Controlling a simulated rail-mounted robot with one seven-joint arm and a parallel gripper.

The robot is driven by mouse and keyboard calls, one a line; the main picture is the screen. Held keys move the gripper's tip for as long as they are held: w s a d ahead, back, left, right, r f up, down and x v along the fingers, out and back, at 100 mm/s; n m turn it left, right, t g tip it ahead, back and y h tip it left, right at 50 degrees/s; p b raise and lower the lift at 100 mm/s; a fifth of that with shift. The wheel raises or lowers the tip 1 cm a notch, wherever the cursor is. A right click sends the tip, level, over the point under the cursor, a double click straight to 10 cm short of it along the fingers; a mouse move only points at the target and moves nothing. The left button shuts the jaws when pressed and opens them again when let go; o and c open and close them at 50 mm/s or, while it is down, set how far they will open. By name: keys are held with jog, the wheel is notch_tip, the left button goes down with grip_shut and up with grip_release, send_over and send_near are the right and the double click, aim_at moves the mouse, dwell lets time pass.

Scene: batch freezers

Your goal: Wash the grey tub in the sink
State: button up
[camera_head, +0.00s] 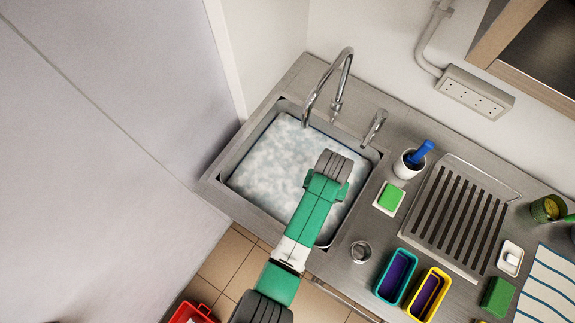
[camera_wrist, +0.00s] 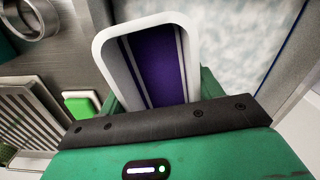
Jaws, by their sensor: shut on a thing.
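The grey tub (camera_wrist: 190,50) has a pale rim and a striped purple inside. In the wrist view it sits between the jaws of my gripper (camera_wrist: 155,98), which is shut on it. The sink (camera_head: 236,178) is full of cloudy, foamy water (camera_head: 275,160), which also shows beside the tub in the wrist view (camera_wrist: 238,45). In the head view my arm reaches over the sink's right part and hides the tub. I cannot tell how deep the tub is in the water.
A curved tap (camera_head: 345,62) and a smaller spout (camera_head: 374,128) stand behind the sink. To the right are a green sponge (camera_head: 390,197), a white cup with a blue brush (camera_head: 408,165), a drying rack (camera_head: 463,215), a metal cup (camera_head: 361,251), a teal tub (camera_head: 384,284) and a yellow tub (camera_head: 444,288).

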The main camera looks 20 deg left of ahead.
jog(key=shift+a, duration=0.65)
jog(key=shift+d+p, duration=0.35)
jog(key=shift+d, duration=1.75)
notch_tip(320, 180, up, 6)
jog(key=p, duration=0.6)
jog(key=shift+r, duration=0.2)
notch_tip(320, 180, up, 11)
jog(key=p, duration=0.1)
jog(key=shift+r, duration=0.15)
